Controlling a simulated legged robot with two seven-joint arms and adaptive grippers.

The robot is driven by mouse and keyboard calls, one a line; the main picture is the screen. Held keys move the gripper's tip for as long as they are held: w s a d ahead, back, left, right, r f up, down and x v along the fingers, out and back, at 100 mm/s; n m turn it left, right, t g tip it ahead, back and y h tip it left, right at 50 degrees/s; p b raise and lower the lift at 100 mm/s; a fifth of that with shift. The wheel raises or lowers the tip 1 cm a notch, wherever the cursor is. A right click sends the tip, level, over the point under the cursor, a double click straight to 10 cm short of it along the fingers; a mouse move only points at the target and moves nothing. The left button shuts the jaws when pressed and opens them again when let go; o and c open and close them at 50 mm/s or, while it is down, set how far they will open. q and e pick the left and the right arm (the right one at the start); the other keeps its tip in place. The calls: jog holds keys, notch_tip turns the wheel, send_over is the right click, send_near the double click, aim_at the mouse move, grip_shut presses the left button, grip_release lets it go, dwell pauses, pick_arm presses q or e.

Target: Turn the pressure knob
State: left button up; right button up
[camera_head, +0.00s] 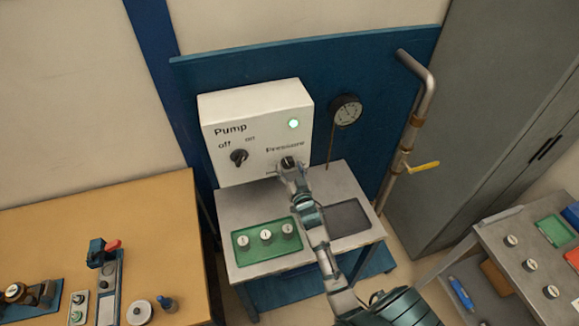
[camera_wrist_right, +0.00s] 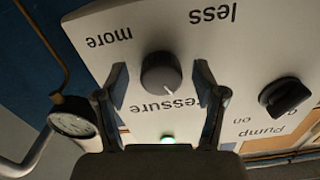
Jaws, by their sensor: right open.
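The pressure knob (camera_wrist_right: 161,73) is a round black knob with a white mark, on the front of the white pump box (camera_head: 256,113). In the head view the pressure knob (camera_head: 288,163) shows just above my right gripper (camera_head: 287,170). In the wrist view my right gripper (camera_wrist_right: 163,85) is open, with one finger on each side of the knob and a gap on both sides. The labels "less" and "more" are on the panel near it. My left gripper is not in view.
A gauge (camera_head: 346,109) and a pipe with a yellow valve handle (camera_head: 424,166) stand to the right. A green tray (camera_head: 250,257) with weights lies on the bench below.

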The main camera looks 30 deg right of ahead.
jog(key=shift+w, duration=0.3)
jog(key=c, duration=1.1)
jog(key=shift+r+m+p, duration=0.15)
jog(key=shift+m+p, duration=0.4)
jog(key=shift+m, duration=0.15)
jog(key=shift+c, duration=0.2)
jog(key=o, duration=1.1)
jog(key=shift+o, duration=0.2)
